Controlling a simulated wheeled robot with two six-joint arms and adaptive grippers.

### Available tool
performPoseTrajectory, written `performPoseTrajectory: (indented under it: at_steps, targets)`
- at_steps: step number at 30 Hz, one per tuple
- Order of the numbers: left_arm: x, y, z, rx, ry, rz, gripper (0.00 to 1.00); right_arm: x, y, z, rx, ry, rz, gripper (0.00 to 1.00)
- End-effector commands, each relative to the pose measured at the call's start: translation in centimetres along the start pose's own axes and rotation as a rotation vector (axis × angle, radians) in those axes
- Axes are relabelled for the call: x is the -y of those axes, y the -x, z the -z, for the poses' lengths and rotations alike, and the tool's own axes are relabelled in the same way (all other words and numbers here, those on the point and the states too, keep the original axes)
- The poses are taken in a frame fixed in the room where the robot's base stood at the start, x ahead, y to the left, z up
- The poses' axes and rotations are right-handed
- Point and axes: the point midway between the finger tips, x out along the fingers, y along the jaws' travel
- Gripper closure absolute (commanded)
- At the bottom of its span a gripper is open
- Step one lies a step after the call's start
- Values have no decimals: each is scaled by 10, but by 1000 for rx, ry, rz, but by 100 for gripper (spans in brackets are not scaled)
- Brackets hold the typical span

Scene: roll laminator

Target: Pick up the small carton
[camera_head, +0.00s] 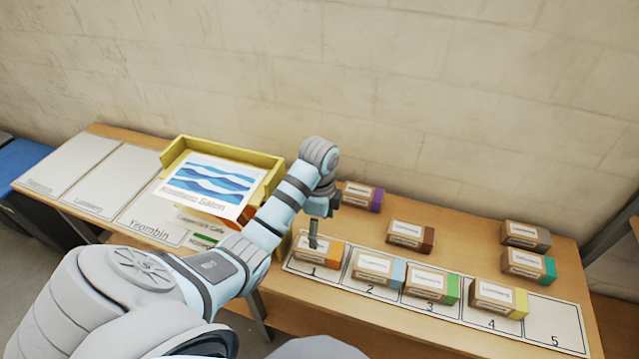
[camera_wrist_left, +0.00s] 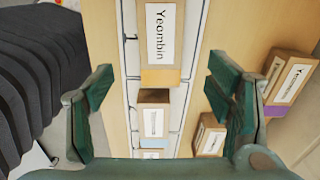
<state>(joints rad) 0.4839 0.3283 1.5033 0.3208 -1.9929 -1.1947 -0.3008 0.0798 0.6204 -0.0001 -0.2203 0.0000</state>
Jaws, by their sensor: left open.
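Several small brown cartons with white labels and coloured ends are on the table, and the pictures do not single one out. A carton with an orange end (camera_head: 313,250) lies on slot 1 of the numbered strip. My left gripper (camera_head: 316,236) is over it, pointing down, and partly hides it. In the left wrist view this carton (camera_wrist_left: 158,42), labelled Yeombin, is ahead of the open, empty fingers (camera_wrist_left: 160,90). Cartons with light blue (camera_head: 376,267), green (camera_head: 430,284) and yellow (camera_head: 496,298) ends lie on slots 2 to 4. My right gripper is out of view.
Behind the strip (camera_head: 556,325) lie purple-ended (camera_head: 358,195), brown-ended (camera_head: 408,236), grey-ended (camera_head: 522,235) and teal-ended (camera_head: 526,265) cartons. Slot 5 is bare. A yellow tray (camera_head: 222,147) with printed sheets and white named mats (camera_head: 112,178) are at the left.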

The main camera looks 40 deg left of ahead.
Motion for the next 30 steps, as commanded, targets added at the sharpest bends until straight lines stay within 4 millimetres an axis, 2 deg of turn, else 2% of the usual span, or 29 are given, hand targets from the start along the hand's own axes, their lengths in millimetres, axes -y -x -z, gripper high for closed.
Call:
performPoseTrajectory:
  at_steps: [1,3,8,14,17,22,30]
  targets:
    - [-1,-23,0,1,1,-5,27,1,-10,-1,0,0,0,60]
    - [-1,-36,0,1,1,-4,27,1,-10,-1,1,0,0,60]
    - [0,-54,0,1,1,-1,27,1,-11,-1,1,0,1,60]
    - [-1,-92,-1,2,2,-1,27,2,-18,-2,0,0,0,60]
    - [-1,-100,-1,3,1,2,27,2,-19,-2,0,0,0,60]
    - [0,-99,-1,2,1,3,27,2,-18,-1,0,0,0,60]
    - [0,-99,-1,2,1,3,70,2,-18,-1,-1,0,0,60]
